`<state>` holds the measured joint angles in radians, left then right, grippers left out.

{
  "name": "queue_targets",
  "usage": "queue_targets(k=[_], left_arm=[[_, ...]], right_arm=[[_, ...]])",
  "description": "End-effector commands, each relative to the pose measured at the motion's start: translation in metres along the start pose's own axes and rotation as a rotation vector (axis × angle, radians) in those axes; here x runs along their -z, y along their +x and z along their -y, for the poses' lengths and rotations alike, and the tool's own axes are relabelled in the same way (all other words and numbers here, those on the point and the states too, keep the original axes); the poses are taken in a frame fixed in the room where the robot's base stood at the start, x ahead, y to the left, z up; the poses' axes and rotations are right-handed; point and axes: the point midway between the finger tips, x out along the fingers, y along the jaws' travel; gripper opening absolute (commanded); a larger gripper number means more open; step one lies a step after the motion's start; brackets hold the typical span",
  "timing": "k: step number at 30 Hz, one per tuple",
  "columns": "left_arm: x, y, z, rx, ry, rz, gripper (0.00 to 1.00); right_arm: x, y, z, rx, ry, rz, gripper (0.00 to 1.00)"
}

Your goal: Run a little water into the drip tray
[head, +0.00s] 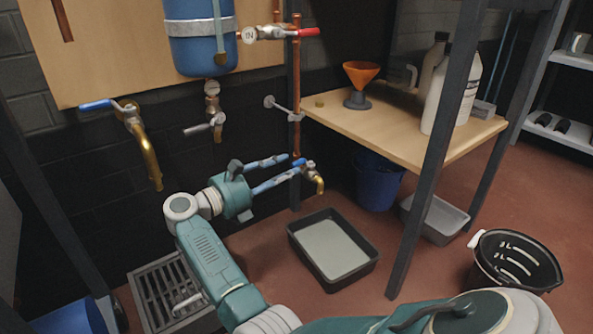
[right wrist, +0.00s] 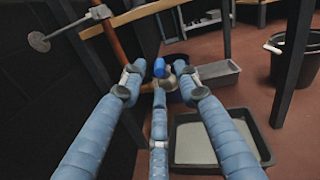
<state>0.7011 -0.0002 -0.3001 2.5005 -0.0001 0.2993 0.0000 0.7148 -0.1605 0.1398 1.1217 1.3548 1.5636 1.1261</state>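The drip tray (head: 304,262) is a black rectangular tray with a pale grey inside, on the floor below a small brass tap (head: 319,186). It also shows in the right wrist view (right wrist: 262,150). I see no stream from the spout. The tap's blue handle (head: 299,162) sits at the copper pipe, and in the right wrist view the blue handle (right wrist: 159,68) shows just beyond my fingertips. My right gripper (head: 288,165) has its fingers spread, two above and one below, around the handle without visibly closing on it. My left gripper is not in view.
A wooden bench (head: 400,128) with an orange funnel (head: 361,73) and jugs stands right of the pipe. Its dark leg (head: 425,190) is near the tray. A floor grate (head: 170,292) lies left.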

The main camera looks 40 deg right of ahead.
Motion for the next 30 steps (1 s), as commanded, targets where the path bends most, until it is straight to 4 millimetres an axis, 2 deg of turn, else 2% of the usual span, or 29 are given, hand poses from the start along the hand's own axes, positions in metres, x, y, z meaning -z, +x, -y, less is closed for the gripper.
queue_targets(k=[1, 3, 9, 20, 24, 25, 30], left_arm=[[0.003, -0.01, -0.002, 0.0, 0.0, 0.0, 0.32], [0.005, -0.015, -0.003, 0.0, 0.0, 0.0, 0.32], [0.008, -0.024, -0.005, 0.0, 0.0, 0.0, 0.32], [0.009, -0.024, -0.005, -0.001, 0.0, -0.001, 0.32], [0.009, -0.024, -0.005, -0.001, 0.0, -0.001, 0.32], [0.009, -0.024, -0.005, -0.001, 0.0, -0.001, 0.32], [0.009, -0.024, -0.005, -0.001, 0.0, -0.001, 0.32]], right_arm=[[0.005, 0.011, 0.0, 0.003, 0.002, 0.001, 0.32], [0.004, 0.022, 0.0, 0.003, 0.002, 0.003, 0.32], [0.001, 0.043, 0.0, 0.001, 0.001, 0.001, 0.32], [-0.001, 0.048, 0.0, -0.001, -0.001, 0.001, 0.32], [-0.001, 0.048, 0.0, 0.0, -0.001, 0.001, 0.04], [-0.001, 0.048, 0.0, 0.0, -0.001, 0.001, 0.0], [-0.001, 0.048, 0.0, 0.002, -0.001, 0.001, 0.0]])
